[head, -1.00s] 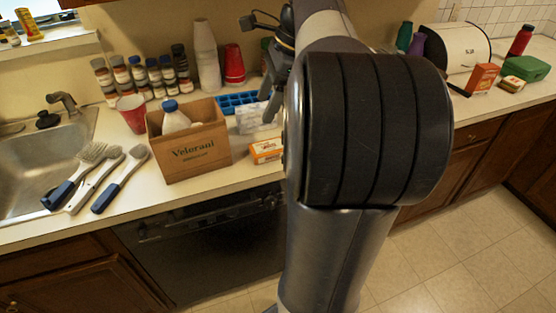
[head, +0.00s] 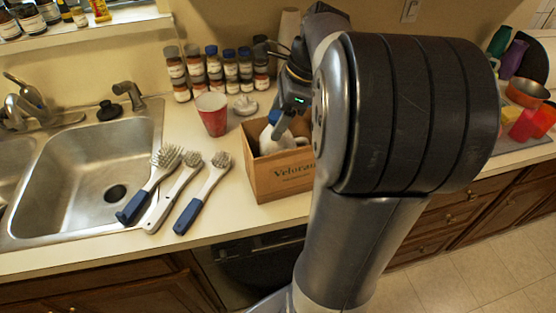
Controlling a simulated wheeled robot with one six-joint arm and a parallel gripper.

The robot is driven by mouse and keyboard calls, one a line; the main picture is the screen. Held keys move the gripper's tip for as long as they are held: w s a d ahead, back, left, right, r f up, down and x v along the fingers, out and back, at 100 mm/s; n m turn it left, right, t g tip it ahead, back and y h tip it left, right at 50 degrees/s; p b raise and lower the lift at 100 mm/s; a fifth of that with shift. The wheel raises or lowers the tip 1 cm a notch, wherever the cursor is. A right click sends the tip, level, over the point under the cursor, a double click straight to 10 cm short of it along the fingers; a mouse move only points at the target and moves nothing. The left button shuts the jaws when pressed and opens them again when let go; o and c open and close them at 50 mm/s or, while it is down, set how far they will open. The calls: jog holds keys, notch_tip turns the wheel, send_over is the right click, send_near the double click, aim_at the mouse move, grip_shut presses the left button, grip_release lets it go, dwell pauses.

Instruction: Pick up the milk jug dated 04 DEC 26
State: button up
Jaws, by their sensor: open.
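A white milk jug (head: 284,142) with a blue cap stands inside a brown cardboard box (head: 282,178) on the counter. Only its upper part shows above the box wall, and no date can be read on it. My gripper (head: 279,128) is open at the jug's top, close to the cap. Whether the fingers touch the jug or are around its neck cannot be told. My arm hides the right side of the box.
A red cup (head: 212,113) stands left of the box. Several brushes (head: 202,193) lie between the sink (head: 90,165) and the box. Several spice jars (head: 214,68) line the wall behind.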

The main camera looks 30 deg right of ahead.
jog(key=shift+c, duration=0.4)
grip_shut()
jog(key=shift+r, duration=0.15)
